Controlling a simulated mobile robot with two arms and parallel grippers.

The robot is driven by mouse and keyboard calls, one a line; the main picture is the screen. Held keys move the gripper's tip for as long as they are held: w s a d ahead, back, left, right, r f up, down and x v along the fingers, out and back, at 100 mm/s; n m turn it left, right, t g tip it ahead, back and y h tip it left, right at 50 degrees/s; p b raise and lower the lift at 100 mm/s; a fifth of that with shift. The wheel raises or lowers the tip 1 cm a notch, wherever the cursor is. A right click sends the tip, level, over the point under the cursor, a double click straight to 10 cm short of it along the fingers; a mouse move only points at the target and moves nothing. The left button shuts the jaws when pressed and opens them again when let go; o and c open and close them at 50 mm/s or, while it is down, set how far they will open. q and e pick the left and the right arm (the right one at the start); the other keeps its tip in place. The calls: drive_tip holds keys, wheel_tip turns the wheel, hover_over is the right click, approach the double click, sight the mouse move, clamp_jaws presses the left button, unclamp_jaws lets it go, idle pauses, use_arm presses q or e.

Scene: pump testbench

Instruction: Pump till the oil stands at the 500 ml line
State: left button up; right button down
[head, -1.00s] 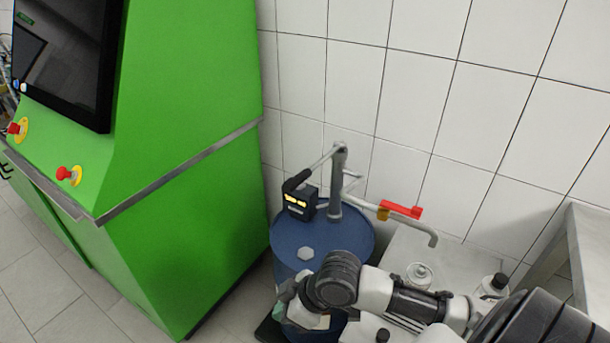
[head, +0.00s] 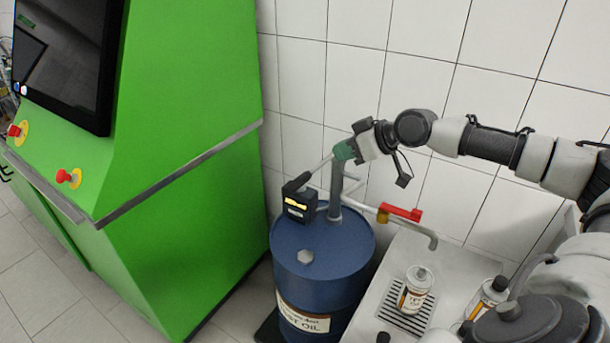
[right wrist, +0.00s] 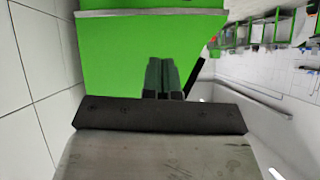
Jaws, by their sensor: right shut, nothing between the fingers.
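The hand pump (head: 336,200) stands on the blue oil barrel (head: 315,262). Its lever slopes down left to a black grip (head: 297,184). My right gripper (head: 343,152) is shut and empty, in front of the pump's top, which it hides; I cannot tell whether they touch. Its green fingertips lie together in the right wrist view (right wrist: 162,76). The spout (head: 433,240) with a red valve handle (head: 401,211) reaches right. No oil level is readable. My left gripper is out of view.
A black box with a yellow-lit display (head: 299,204) sits beside the pump. A second container (head: 487,298) stands right of the grate (head: 391,313). A tall green cabinet (head: 190,190) bounds the left, a tiled wall (head: 340,60) the back.

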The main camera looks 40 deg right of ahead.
drive_tip(key=s+f+p+x, duration=0.1)
drive_tip(key=p+x, duration=0.3)
drive_tip(key=x, duration=0.8)
drive_tip(key=shift+f, duration=0.95)
drive_tip(key=shift+f, duration=0.1)
